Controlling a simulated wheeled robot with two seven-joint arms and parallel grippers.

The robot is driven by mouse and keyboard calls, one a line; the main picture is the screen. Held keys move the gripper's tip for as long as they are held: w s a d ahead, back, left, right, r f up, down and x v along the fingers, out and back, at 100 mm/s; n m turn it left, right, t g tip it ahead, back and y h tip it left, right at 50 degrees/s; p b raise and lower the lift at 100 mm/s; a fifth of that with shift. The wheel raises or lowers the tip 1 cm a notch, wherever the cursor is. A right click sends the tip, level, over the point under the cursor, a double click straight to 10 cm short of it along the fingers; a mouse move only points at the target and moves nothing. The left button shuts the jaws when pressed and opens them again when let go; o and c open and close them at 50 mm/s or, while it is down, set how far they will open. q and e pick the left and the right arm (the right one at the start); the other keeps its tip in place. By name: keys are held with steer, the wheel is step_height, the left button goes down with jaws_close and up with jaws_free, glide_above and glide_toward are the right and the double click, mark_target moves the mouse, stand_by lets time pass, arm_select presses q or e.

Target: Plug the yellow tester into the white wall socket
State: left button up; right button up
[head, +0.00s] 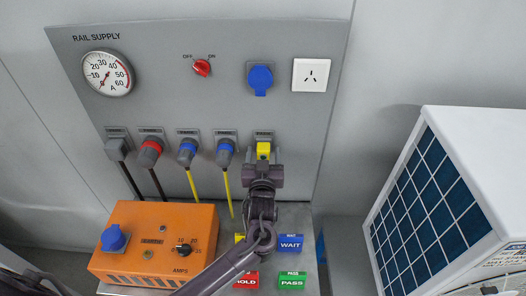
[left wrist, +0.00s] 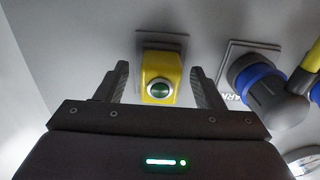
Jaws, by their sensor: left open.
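The yellow tester (head: 263,150) sits at a grey outlet at the right end of the lower row on the panel. In the left wrist view the tester (left wrist: 160,78) shows a round green button or lamp facing me. My left gripper (head: 262,170) is directly in front of it. Its fingers (left wrist: 160,85) are open, one on each side of the tester, with gaps between them and it. The white wall socket (head: 311,75) is at the panel's upper right, with nothing plugged into it. My right gripper is not seen.
Left of the tester, blue plugs (head: 225,152), a red plug (head: 150,152) and a grey plug (head: 116,148) have hanging cables. A blue-capped outlet (head: 260,78) is beside the white socket. An orange box (head: 150,240) and WAIT (head: 290,244) and PASS (head: 291,282) blocks stand below. A white unit (head: 470,150) is at right.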

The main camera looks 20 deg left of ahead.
mark_target(263, 157)
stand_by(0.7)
arm_select(q)
jaws_close()
steer(key=shift+s+d+p, duration=0.15)
steer(key=shift+s+p, duration=0.2)
steer(key=shift+s, duration=0.1)
steer(key=shift+p+v, duration=0.6)
steer(key=shift+v, duration=2)
